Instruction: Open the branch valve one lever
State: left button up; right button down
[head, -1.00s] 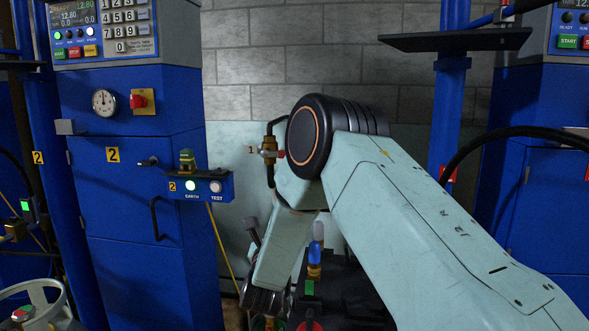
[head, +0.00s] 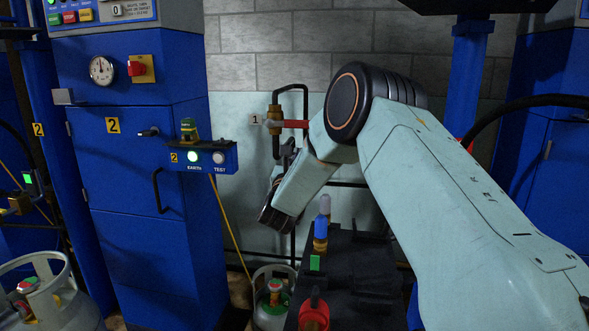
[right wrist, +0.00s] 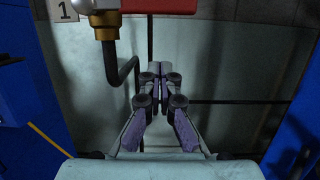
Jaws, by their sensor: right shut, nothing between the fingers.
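Branch valve one is a brass valve (head: 274,124) on a dark vertical pipe at the wall, beside a plate marked 1 (head: 256,119). Its red lever (head: 296,124) points right, across the pipe; the far end is close to my arm. In the right wrist view the brass body (right wrist: 104,22) and red lever (right wrist: 160,6) are at the top, partly cut off. My right gripper (right wrist: 159,69) is shut and empty, its fingertips below the lever and right of the bent pipe, not visibly touching either. My left gripper is out of view.
A blue cabinet marked 2 (head: 130,190) stands left, with a small blue EARTH/TEST box (head: 205,158) jutting out. Gas cylinders (head: 272,302) and a dark rack (head: 350,270) are below. A blue post (head: 467,85) stands right. Thin dark pipes cross the wall.

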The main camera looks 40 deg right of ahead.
aim_at(290, 124)
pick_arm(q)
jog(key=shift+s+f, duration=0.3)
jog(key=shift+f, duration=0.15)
pick_arm(e)
jog(key=r, duration=0.3)
jog(key=d+r, duration=0.1)
jog(key=shift+w+r, duration=0.15)
jog(key=shift+w, duration=0.25)
jog(key=shift+a, duration=0.1)
